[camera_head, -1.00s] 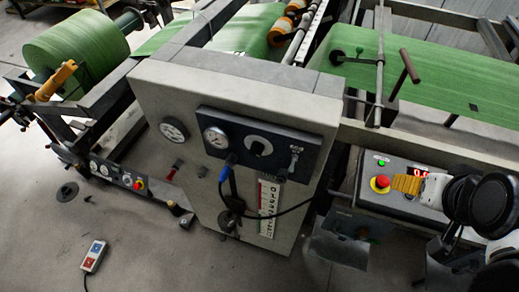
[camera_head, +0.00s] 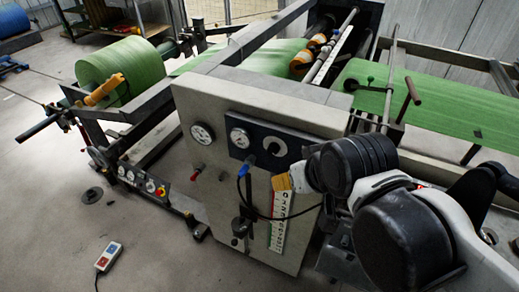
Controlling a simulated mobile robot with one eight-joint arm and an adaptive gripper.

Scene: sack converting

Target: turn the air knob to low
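The dark control panel (camera_head: 255,134) is on the upper front of the grey machine cabinet. The likely air knob (camera_head: 274,147) is a dark knob on a pale round dial, right of a pressure gauge (camera_head: 239,138). Its pointer and markings are too small to read. My gripper (camera_head: 284,183) shows as a yellow-tan tip below and slightly right of the knob, apart from it in the picture. Its finger gap cannot be made out, and no object shows in it.
A second gauge (camera_head: 202,134) and a red knob (camera_head: 196,171) are left of the panel. A blue connector (camera_head: 243,170) with a looping black cable hangs below it. Floor at the front left is mostly clear, except a pendant (camera_head: 109,257).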

